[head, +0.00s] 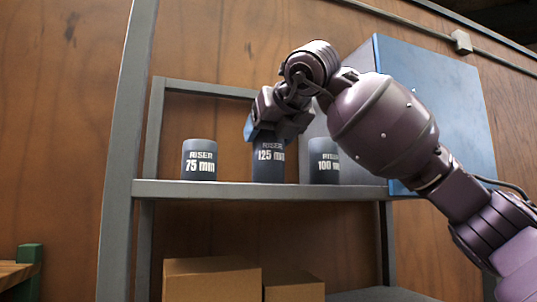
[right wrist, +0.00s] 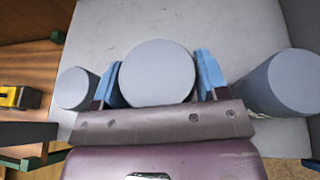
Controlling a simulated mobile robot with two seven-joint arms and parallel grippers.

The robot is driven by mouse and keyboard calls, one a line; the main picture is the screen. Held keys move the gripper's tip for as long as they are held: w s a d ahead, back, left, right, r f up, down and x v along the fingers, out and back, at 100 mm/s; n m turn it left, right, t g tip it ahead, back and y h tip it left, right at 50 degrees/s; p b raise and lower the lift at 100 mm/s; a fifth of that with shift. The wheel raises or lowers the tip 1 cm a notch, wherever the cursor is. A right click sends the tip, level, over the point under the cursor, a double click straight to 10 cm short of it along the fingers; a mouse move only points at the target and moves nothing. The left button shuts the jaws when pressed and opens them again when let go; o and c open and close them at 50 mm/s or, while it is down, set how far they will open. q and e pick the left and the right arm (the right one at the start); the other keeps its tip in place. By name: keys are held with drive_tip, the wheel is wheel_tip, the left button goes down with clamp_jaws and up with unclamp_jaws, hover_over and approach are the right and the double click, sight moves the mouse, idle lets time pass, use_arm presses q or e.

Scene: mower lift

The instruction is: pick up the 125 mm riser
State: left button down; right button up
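The 125 mm riser (head: 268,162) is a dark blue-grey cylinder standing upright on the shelf, between the 75 mm riser (head: 199,160) and the 100 mm riser (head: 323,160). My right gripper (head: 266,134) is at its upper part and covers some of its top. In the right wrist view the round grey top of the 125 mm riser (right wrist: 157,73) lies between the two blue fingers of my right gripper (right wrist: 160,82). Narrow gaps seem to show beside the riser, so the gripper looks open around it. My left gripper is not in view.
The grey shelf (head: 230,190) has an upright post (head: 125,150) at its left. A blue-sided cabinet (head: 435,110) stands at the right, behind my right arm. Cardboard boxes (head: 210,281) sit below the shelf. The neighbouring risers stand close on both sides.

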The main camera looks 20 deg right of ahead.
drive_tip(key=c, duration=0.7)
drive_tip(key=shift+r, duration=0.1)
